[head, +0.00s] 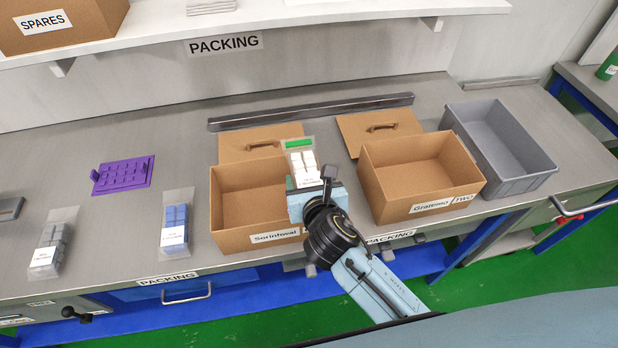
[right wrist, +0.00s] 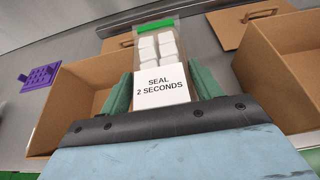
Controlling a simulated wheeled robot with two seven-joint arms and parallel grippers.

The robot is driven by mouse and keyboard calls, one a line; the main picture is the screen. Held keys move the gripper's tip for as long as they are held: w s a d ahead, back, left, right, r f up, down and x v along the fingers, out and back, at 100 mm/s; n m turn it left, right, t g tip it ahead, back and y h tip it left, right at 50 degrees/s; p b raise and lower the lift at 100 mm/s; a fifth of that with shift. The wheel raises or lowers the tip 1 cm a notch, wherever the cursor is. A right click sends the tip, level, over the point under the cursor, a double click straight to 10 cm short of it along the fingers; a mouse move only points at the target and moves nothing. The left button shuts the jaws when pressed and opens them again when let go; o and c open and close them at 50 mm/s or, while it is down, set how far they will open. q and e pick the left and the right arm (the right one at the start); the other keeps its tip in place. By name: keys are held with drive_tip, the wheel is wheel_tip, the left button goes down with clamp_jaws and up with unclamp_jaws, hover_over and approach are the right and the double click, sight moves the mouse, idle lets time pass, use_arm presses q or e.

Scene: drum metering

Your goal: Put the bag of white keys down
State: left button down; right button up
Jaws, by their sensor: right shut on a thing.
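The bag of white keys (head: 303,163) is clear with a green strip along its top and a white label. In the right wrist view the bag (right wrist: 158,50) shows several white keys and a label reading "SEAL 2 SECONDS". My right gripper (head: 313,187) is shut on its lower end, with a green finger on either side of the label. In the head view it holds the bag near the right edge of the left cardboard box (head: 232,240). How high the bag is above the bench is hard to tell. My left gripper is not in view.
An open cardboard box labelled "TWO" (head: 440,195) stands to the right, with a grey bin (head: 535,175) beyond it. A bag of blue keys (head: 175,225), a bag of grey keys (head: 50,250) and a purple tray (head: 122,175) lie left. Bench between blue bag and left box is clear.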

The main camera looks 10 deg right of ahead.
drive_tip(key=shift+f, duration=0.3)
drive_tip(key=o, duration=1.2)
drive_tip(key=shift+r, duration=0.35)
drive_tip(key=v, duration=1.2)
drive_tip(key=shift+r+p, duration=0.2)
drive_tip(key=shift+p, duration=0.2)
